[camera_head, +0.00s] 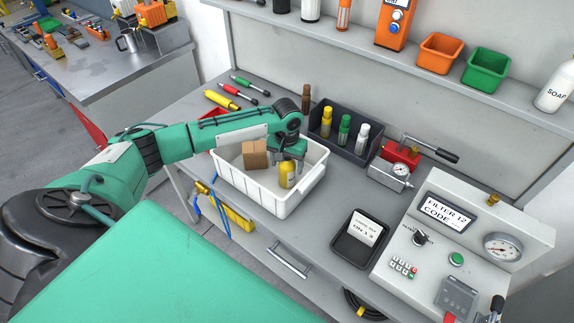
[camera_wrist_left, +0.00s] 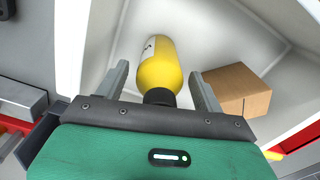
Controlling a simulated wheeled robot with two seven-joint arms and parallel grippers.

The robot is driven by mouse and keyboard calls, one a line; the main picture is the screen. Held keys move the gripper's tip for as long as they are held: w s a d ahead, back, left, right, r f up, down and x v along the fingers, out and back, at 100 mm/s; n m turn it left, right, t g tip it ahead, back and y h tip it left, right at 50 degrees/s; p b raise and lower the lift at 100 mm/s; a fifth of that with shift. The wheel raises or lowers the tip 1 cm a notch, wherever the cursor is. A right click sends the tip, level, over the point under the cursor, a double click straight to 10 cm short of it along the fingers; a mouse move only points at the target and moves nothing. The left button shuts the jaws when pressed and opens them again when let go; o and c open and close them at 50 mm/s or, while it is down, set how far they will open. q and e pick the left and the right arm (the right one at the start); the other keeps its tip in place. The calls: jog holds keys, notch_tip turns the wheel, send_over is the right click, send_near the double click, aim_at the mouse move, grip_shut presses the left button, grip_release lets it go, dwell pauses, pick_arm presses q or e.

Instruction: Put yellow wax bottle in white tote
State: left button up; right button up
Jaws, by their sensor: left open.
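The yellow wax bottle (camera_head: 287,174) is inside the white tote (camera_head: 276,207), near its right part, in the head view. In the left wrist view the yellow bottle (camera_wrist_left: 160,65), with a dark cap and a pale label, lies between the spread fingers of my left gripper (camera_wrist_left: 160,85). The fingers stand apart from it on both sides. In the head view my left gripper (camera_head: 288,155) reaches down into the tote just above the bottle. My right gripper is not in view.
A cardboard box (camera_head: 254,155) also sits in the tote. A dark bin (camera_head: 345,148) with several small bottles stands to its right. A red-based lever press (camera_head: 402,155), a black tray (camera_head: 359,240) and a test panel (camera_head: 450,235) stand further right.

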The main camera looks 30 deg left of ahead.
pick_arm(q)
notch_tip(320, 180, up, 11)
jog(key=shift+r+b, duration=0.15)
jog(key=shift+b, duration=0.8)
